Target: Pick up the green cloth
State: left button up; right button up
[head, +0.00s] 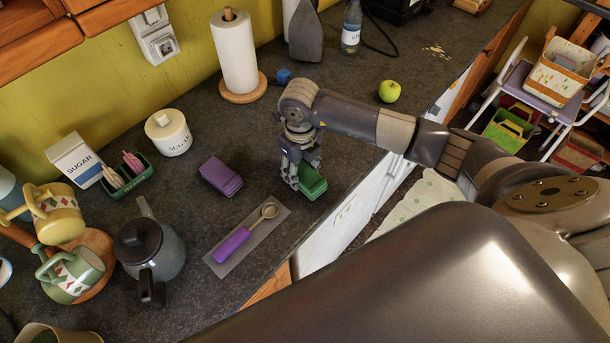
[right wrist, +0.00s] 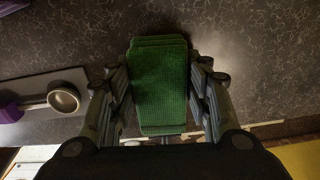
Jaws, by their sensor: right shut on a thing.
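The green cloth (head: 312,184) is a folded stack near the front edge of the dark counter. My right gripper (head: 302,182) points down over it and is shut on it. In the right wrist view the green cloth (right wrist: 161,85) sits between the two fingers of the right gripper (right wrist: 160,100), which press on its left and right sides. I cannot tell whether the cloth is lifted or still touches the counter. My left gripper is not in view.
A purple folded cloth (head: 221,176) lies to the left. A purple-handled scoop (head: 233,243) rests on a grey mat (head: 270,229) near the edge. A green apple (head: 389,91) and a paper towel roll (head: 236,55) stand behind. A kettle (head: 150,250) is at the left.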

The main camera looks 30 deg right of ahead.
aim_at(300, 173)
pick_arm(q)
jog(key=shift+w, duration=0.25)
pick_arm(e)
jog(key=shift+r, duration=0.15)
jog(key=shift+w+r+b, duration=0.1)
jog(key=shift+r+b, duration=0.45)
jog(key=shift+b, duration=0.05)
jog(key=shift+s+a+r+b, duration=0.2)
jog(key=shift+s+r+b, duration=0.05)
jog(key=shift+r+b, duration=0.2)
jog(key=shift+s+a+r+b, duration=0.2)
jog(key=shift+r+b, duration=0.1)
jog(key=shift+r, duration=0.15)
jog(key=s+a+b, duration=0.1)
jog(key=s+a, duration=0.2)
jog(key=s+a+r+b, duration=0.1)
jog(key=s+a, duration=0.2)
jog(key=s, duration=0.1)
jog(key=s+a+b, duration=0.2)
jog(key=s+a, duration=0.1)
jog(key=shift+s+r, duration=0.35)
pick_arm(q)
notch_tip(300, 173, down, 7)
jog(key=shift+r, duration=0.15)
pick_arm(e)
jog(key=shift+s+a, duration=0.3)
jog(key=shift+s, duration=0.1)
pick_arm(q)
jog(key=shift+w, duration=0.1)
